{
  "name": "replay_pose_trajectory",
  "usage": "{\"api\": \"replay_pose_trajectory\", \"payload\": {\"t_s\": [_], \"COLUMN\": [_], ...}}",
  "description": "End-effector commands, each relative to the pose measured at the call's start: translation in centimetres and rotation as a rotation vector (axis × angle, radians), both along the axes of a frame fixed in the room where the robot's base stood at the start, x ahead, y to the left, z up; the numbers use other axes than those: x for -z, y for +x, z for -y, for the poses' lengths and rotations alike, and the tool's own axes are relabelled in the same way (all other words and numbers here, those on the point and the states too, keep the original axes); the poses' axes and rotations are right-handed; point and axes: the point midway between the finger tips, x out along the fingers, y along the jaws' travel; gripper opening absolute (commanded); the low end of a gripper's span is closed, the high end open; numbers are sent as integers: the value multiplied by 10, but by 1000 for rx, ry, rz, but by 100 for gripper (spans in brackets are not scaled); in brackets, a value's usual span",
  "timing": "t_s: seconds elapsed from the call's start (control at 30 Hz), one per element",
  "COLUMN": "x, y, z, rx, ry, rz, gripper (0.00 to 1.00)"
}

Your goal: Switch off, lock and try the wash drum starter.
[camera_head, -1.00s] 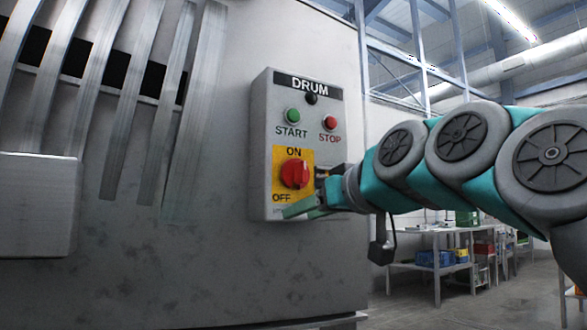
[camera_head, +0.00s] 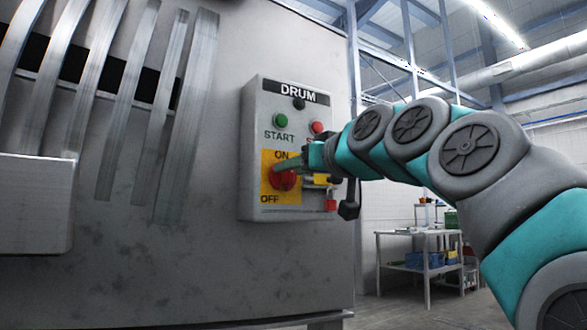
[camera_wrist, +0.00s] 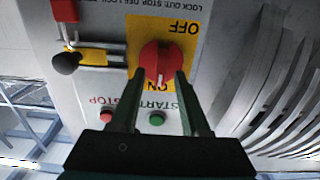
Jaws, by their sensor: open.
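The grey DRUM starter box (camera_head: 249,200) is fixed on the machine's front. Its red rotary switch (camera_head: 284,181) sits on a yellow ON/OFF plate (camera_head: 268,165). My gripper (camera_head: 287,167) is open at the switch. The wrist view is upside down and shows the switch (camera_wrist: 155,60) between my two fingertips, its ridge seemingly toward ON; contact is unclear. Beside it are a slotted metal bracket with a yellow strip (camera_wrist: 95,57), a black ball knob (camera_wrist: 65,62) and a red padlock-like block (camera_wrist: 66,10). The green START button (camera_head: 281,121) and red STOP button (camera_head: 317,128) are above.
The big grey machine wall (camera_head: 150,270) fills the left, with curved metal slats (camera_head: 130,110) and a protruding panel (camera_head: 35,205). A shelf table (camera_head: 415,233) with blue bins stands at the back right. Open floor shows at the right.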

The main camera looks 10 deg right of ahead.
Motion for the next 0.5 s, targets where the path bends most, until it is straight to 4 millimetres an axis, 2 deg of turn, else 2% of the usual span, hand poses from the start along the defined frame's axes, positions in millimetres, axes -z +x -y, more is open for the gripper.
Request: {"api": "replay_pose_trajectory", "payload": {"t_s": [0.3,0.5], "x": [0,1], "y": [5,5], "z": [-2,-2], "rx": [0,0], "ry": [0,0], "rz": [-1,-1], "gripper": [46,24]}}
